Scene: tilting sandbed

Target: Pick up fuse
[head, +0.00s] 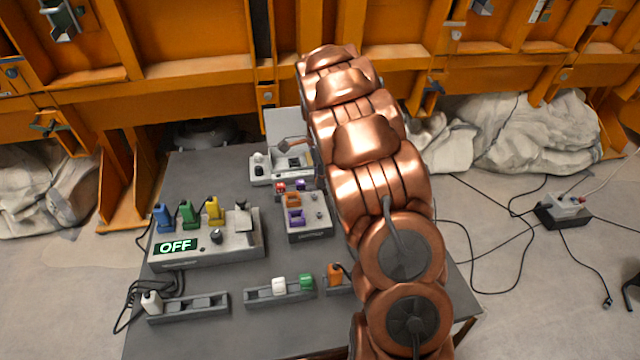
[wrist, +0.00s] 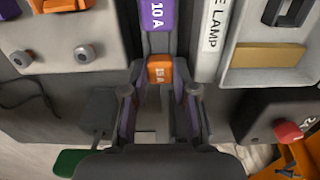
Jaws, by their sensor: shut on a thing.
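In the wrist view an orange fuse (wrist: 160,72) marked 15 A sits between the fingertips of my gripper (wrist: 159,85). The gripper is shut on it. A purple fuse (wrist: 158,14) marked 10 A is just beyond it, in line on a dark grey strip. How far the orange fuse is seated in the strip cannot be told. In the head view my copper arm reaches over the table and hides the gripper and the held fuse.
The grey table (head: 205,165) holds a unit reading OFF (head: 175,246) with coloured plugs, a grey box with orange and purple pieces (head: 310,218), and a plug strip (head: 265,292). In the wrist view a lamp label (wrist: 212,40) and a red button (wrist: 288,132) lie right.

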